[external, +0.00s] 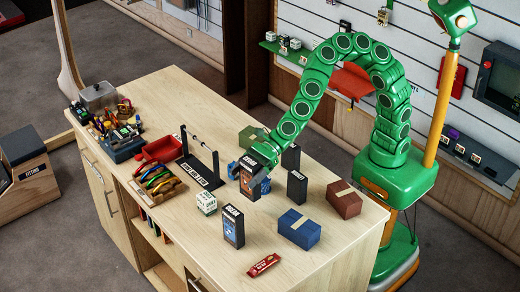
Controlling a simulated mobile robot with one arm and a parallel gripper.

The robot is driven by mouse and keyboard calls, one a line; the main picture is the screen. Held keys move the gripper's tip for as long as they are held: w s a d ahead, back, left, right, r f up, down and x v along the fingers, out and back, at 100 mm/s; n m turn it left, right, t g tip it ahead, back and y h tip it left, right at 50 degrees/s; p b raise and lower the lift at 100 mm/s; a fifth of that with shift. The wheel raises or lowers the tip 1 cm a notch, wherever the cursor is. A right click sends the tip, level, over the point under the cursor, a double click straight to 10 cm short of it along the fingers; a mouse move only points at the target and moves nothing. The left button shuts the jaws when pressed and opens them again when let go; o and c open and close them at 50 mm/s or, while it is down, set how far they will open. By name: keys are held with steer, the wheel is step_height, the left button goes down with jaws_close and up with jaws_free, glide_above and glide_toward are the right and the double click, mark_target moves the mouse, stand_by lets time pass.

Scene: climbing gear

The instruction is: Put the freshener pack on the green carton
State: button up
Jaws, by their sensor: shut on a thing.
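My gripper (256,160) is over the middle of the wooden table, pointing down. It is shut on the top of a dark upright pack with an orange-brown front (247,182), which looks to be the freshener pack; its label is too small to read. The gripper hides part of its top. I cannot tell whether the pack touches the table. The green carton (252,136), a dull olive box, stands on the table just behind and left of my gripper. Its lower right is partly hidden by the gripper. Nothing shows on its visible top.
Close by stand a dark box (297,188), a black box (291,157), a blue-fronted black pack (233,228) and a white-green box (206,203). A blue carton (299,229) and a brown carton (344,199) lie right. A black stand (203,173) is left.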

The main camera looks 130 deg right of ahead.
steer(key=s+d+r+n+y, duration=0.1)
steer(key=s+d+r+y, duration=0.1)
steer(key=s+d, duration=1.35)
steer(key=s+d+r+n+g+y, duration=0.15)
steer(key=s+r, duration=0.25)
steer(key=s, duration=0.7)
steer(key=s+d+r+n+t+y, duration=0.1)
steer(key=s+d+r, duration=0.25)
steer(key=s, duration=0.75)
steer(key=w+d+f, duration=0.7)
steer(key=w+f, duration=0.4)
steer(key=f, duration=0.1)
steer(key=shift+w, duration=0.2)
steer(key=shift+f+n+g, duration=0.25)
steer(key=o, duration=1)
